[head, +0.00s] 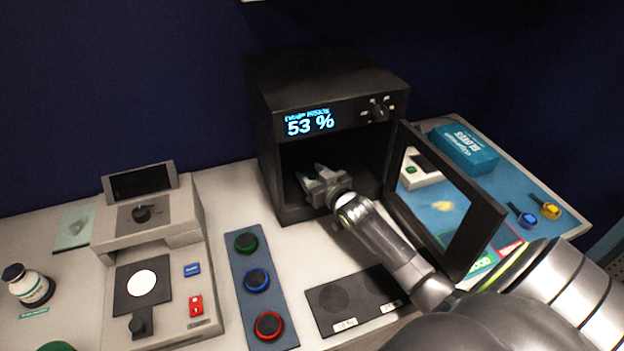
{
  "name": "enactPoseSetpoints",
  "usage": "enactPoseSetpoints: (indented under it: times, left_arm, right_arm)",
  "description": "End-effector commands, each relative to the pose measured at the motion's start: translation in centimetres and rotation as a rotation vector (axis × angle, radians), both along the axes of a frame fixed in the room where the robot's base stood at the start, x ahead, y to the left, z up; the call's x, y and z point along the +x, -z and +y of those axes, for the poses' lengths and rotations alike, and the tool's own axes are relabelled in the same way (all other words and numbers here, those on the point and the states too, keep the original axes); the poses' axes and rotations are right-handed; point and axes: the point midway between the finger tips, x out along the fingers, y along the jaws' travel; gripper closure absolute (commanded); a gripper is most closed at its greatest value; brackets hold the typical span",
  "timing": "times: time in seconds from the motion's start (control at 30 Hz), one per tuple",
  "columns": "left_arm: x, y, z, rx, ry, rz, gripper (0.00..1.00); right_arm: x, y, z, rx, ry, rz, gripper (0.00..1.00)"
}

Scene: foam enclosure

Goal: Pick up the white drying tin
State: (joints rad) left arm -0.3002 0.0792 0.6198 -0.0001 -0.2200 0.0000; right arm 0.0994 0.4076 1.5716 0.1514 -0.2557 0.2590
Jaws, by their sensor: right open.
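My right gripper (311,174) is open, with its fingers at the mouth of the black oven-like box (265,150). No white drying tin can be made out inside the box; its interior is dark and partly hidden by my gripper. The box's windowed door (480,235) stands open to the right, beside my right arm. A flat white disc (141,283) lies on a black plate of the grey instrument at the left; I cannot tell whether it is a tin. My left gripper is not in view.
A blue strip (236,276) with green, blue and red knobs lies in front of the box. A black mat (340,315) lies beneath my right arm. A white bottle (28,286) stands far left. A teal glove box (464,149) sits behind the door.

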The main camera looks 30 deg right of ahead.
Motion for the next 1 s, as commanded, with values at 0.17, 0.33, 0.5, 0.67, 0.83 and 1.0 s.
enactPoseSetpoints:
  times: [0.17, 0.33, 0.5, 0.67, 0.83, 1.0]
  left_arm:
    - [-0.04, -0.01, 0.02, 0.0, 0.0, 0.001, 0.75]
    - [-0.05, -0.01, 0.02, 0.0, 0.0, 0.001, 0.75]
    - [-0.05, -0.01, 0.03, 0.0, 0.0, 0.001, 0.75]
    - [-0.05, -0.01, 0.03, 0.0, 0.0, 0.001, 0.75]
    - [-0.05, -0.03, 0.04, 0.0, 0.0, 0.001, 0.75]
    - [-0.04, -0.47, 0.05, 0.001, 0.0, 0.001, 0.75]
  right_arm:
    - [0.14, 0.04, 0.01, 0.0, 0.0, -0.001, 0.55]
    - [0.13, 0.04, 0.01, 0.0, 0.0, 0.0, 0.65]
    - [0.12, 0.04, 0.02, 0.0, 0.0, 0.0, 0.88]
    - [0.11, 0.03, 0.02, 0.0, 0.0, -0.001, 1.0]
    - [0.1, 0.02, 0.02, 0.0, 0.0, 0.0, 1.0]
    - [0.11, -0.45, 0.02, 0.0, 0.0, 0.0, 1.0]
